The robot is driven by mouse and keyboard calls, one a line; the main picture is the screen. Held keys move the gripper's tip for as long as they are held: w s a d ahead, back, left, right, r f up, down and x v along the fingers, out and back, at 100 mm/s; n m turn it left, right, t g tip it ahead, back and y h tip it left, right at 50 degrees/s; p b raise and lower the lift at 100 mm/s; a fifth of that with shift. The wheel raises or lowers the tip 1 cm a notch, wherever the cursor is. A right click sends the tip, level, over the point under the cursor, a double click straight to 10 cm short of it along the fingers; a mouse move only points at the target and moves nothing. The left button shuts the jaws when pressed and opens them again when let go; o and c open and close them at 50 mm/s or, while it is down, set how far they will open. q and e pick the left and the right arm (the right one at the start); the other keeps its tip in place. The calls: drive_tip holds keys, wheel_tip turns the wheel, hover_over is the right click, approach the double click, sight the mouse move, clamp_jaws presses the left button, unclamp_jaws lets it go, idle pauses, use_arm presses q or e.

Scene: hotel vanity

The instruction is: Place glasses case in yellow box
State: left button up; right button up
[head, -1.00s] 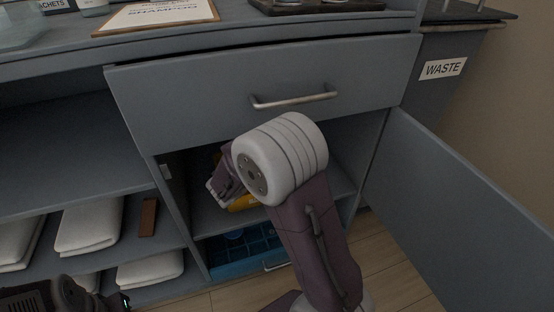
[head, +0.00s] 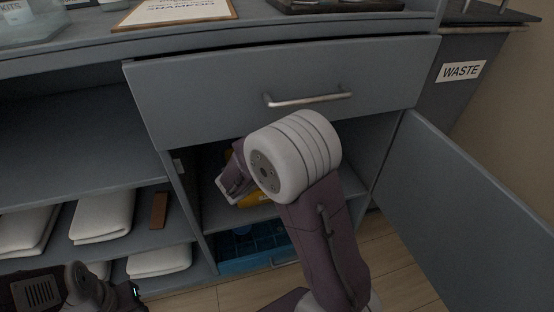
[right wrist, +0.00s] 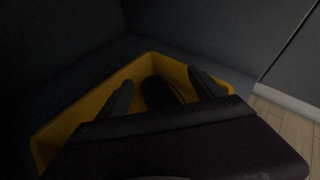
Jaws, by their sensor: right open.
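The yellow box (right wrist: 95,103) stands inside the open cabinet. In the head view a strip of the yellow box (head: 247,202) shows beside my right wrist. My right gripper (right wrist: 160,77) is over the box with its two dark fingers apart. A dark, rounded, long object (right wrist: 158,92), which looks like the glasses case, lies in the box between the fingers. I see no grip on it. Its lower part is hidden by the gripper body. In the head view my right arm hides the gripper's fingertips. Only part of my left arm shows at bottom left, without its jaws.
A closed drawer with a metal handle (head: 308,99) is above my right arm. The open cabinet door (head: 470,200) stands to the right. A blue crate (head: 247,248) is below the box shelf. White towels (head: 103,216) and a brown block (head: 158,210) lie on left shelves.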

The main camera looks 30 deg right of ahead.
drive_tip(key=p+v, duration=0.4)
drive_tip(key=v, duration=0.7)
drive_tip(key=shift+a+p, duration=0.2)
drive_tip(key=shift+p, duration=0.2)
